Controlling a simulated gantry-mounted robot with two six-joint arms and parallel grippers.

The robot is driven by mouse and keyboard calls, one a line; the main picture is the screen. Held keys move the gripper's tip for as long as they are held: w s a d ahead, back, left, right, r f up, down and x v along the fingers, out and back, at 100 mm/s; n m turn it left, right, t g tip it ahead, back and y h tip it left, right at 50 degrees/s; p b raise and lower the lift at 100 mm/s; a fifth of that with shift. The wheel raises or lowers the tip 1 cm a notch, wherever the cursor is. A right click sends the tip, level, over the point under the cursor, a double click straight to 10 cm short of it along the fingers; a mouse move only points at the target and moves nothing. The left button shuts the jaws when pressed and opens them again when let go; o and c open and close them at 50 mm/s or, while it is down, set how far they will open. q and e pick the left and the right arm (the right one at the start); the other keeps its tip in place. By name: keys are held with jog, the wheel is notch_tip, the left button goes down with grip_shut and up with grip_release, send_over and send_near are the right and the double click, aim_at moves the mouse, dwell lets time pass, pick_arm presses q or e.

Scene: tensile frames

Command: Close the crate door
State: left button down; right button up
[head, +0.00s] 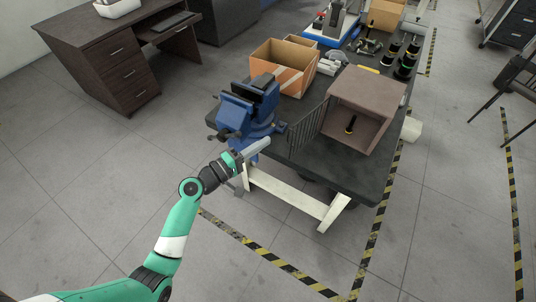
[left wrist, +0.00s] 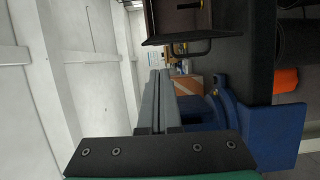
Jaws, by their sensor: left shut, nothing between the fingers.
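The brown crate (head: 368,85) stands on the dark workbench with its open side toward the front. Its dark barred door (head: 309,127) stands swung open at the crate's left side. A black and yellow tool (head: 350,125) is inside the crate. My left gripper (head: 265,144) is shut and empty, left of the door and in front of the blue vise, apart from the door. In the left wrist view the shut fingers (left wrist: 159,80) point ahead, and part of the crate (left wrist: 186,20) shows above them. My right gripper is not in view.
The blue vise (head: 240,115) is close behind my left gripper. A cardboard box (head: 285,65) stands behind the crate's left side on the workbench (head: 335,175). Spools (head: 405,65) and tools lie farther back. The floor in front is clear.

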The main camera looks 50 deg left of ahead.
pick_arm(q)
notch_tip(320, 180, down, 6)
jog(key=s+a+b, duration=0.1)
jog(key=a+b, duration=0.1)
jog(key=w+y+b, duration=0.1)
jog(key=w+b, duration=0.1)
jog(key=w, duration=0.7)
jog(key=shift+w+r+n, duration=0.4)
jog(key=shift+r, duration=0.05)
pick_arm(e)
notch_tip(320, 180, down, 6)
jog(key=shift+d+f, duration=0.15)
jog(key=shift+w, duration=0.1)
